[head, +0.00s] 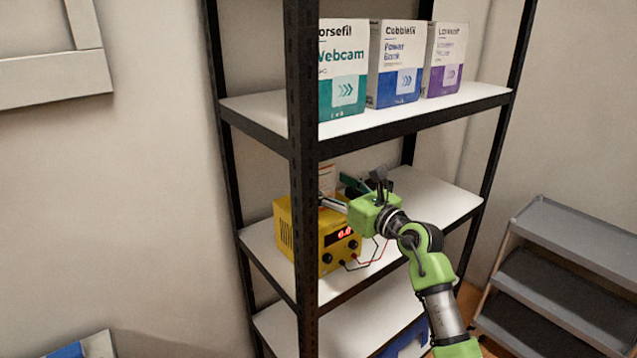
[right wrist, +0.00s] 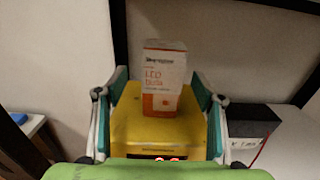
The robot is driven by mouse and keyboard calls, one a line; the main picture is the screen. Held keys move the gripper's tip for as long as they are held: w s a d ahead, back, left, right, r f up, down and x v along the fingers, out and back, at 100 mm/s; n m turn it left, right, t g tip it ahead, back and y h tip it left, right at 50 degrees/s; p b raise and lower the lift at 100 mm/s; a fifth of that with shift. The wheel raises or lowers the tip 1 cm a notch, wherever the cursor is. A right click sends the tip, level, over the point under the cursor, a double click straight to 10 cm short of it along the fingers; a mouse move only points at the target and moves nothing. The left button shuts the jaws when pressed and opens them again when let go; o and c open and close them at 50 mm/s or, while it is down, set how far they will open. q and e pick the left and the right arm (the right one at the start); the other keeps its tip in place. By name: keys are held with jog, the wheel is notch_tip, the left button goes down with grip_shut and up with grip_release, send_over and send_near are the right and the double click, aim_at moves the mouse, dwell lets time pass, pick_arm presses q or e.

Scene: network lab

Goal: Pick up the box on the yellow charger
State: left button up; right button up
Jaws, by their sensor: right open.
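The yellow charger (head: 283,232) stands on the middle shelf, with a red lit display and knobs on its front. A small white and orange box labelled LED bulb (right wrist: 162,85) stands upright on top of the charger, which also shows in the right wrist view (right wrist: 135,125). In the head view only a little of the box (head: 327,178) shows behind my gripper and the rack post. My right gripper (head: 338,194) is open at the charger's top. In the right wrist view its fingers (right wrist: 158,88) are on either side of the box, apart from it. My left gripper is out of view.
A black rack post (head: 303,190) stands in front of the charger. The upper shelf (head: 415,116) above my right arm holds several boxes. Red and black leads (head: 372,254) lie before the charger. A dark box (right wrist: 250,128) stands to its right. Grey steps (head: 560,235) stand at right.

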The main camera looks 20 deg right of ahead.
aim_at(328, 183)
jog(key=shift+w, duration=0.25)
jog(key=shift+w+a+r+p, duration=0.1)
jog(key=shift+w+p, duration=0.25)
jog(key=x, duration=0.3)
jog(key=shift+w+f+p, duration=0.2)
jog(key=shift+p, duration=0.2)
jog(key=shift+w+a+f, duration=0.1)
jog(key=shift+w, duration=0.25)
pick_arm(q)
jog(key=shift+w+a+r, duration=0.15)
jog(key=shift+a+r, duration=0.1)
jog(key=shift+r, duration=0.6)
pick_arm(e)
jog(key=shift+s, duration=0.1)
jog(key=c, duration=1.2)
